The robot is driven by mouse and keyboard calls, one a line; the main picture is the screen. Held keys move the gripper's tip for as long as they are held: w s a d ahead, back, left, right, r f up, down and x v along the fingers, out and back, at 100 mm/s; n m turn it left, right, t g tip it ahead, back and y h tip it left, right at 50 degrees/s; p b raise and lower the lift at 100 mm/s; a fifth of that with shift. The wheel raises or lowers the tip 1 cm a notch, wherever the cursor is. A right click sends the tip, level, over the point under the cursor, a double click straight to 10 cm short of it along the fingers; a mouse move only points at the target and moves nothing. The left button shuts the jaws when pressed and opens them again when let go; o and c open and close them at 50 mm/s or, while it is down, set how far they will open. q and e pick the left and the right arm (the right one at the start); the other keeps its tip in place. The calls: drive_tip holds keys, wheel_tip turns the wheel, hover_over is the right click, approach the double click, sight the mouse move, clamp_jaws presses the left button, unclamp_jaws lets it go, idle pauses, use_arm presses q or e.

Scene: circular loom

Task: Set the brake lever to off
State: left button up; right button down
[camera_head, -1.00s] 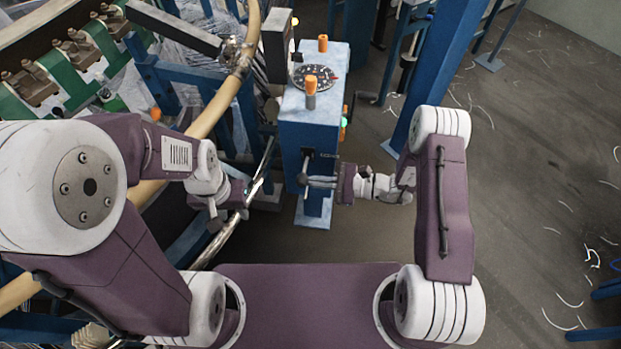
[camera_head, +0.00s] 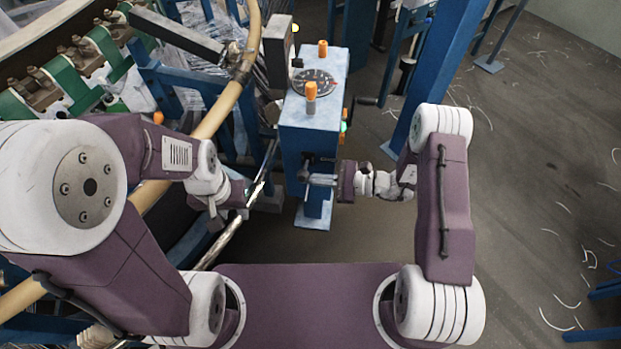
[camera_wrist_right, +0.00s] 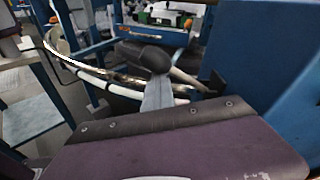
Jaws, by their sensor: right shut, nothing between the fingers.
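The brake lever appears to be the dark-knobbed handle (camera_head: 303,176) low on the front of the blue control box (camera_head: 308,112). Its knob also shows in the right wrist view (camera_wrist_right: 152,57), just beyond my grey fingers. My right gripper (camera_head: 320,180) is shut and empty, pointing left with its tips at the knob. I cannot tell whether they touch. The lever's pivot and any marking of its setting cannot be made out. My left gripper (camera_head: 252,193) is beside the loom frame, left of the box; its jaw opening is unclear.
The box top carries a round dial (camera_head: 314,82) and orange knobs (camera_head: 311,90). A green button (camera_head: 344,127) sits on its right side. A blue post (camera_head: 435,80) stands to the right. The loom's curved tan rail (camera_head: 222,108) runs at left. Floor at right is largely open.

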drive_tip(key=shift+w+r, duration=0.1)
drive_tip(key=shift+r, duration=0.15)
drive_tip(key=v, duration=0.9)
drive_tip(key=shift+f, duration=0.25)
